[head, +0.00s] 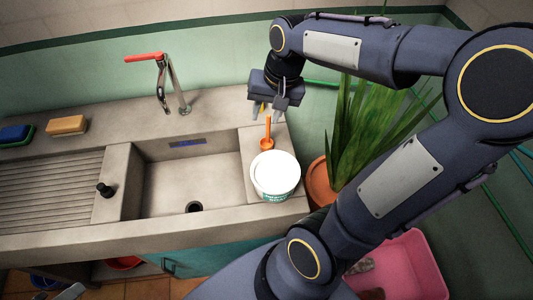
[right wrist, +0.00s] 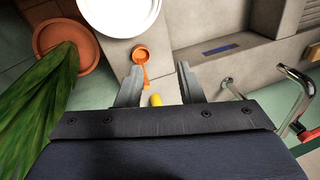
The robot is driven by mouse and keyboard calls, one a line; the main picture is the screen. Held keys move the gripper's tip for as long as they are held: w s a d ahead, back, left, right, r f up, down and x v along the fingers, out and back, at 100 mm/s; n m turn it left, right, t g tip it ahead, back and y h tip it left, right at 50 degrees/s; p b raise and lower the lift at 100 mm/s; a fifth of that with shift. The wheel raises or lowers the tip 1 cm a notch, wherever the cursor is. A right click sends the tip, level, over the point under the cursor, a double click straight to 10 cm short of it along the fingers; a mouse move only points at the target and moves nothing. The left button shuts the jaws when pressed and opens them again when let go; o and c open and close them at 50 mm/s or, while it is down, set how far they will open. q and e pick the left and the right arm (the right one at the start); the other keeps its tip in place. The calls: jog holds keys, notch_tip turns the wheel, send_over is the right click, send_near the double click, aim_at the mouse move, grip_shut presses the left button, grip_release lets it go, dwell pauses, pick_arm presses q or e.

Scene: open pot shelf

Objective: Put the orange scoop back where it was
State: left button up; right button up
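The orange scoop (head: 267,143) lies on the stone counter right of the sink, behind the white tub (head: 275,175), its handle pointing to the back wall. My right gripper (head: 268,113) is above the handle end, with its fingers apart. In the right wrist view the scoop (right wrist: 140,54) has its bowl beyond the fingertips. Its handle reaches between the open fingers of the right gripper (right wrist: 159,72), nearer the left one; I see no grip on it. A small grey piece at the bottom left edge of the head view may be my left gripper; too little shows.
A potted plant (head: 352,130) stands right of the counter, close to my right arm. The sink (head: 185,185) with its tap (head: 170,85) is on the left. A small yellow thing (right wrist: 156,100) shows between the finger bases. A pink bin (head: 405,265) is below right.

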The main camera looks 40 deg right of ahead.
jog(key=s+a+n+t+y, duration=0.2)
jog(key=s+a+n, duration=0.3)
jog(key=s+a, duration=0.4)
jog(key=s+t, duration=0.1)
jog(key=s, duration=0.2)
jog(key=shift+a+n, duration=0.25)
jog(key=shift+n, duration=0.15)
jog(key=shift+r, duration=0.1)
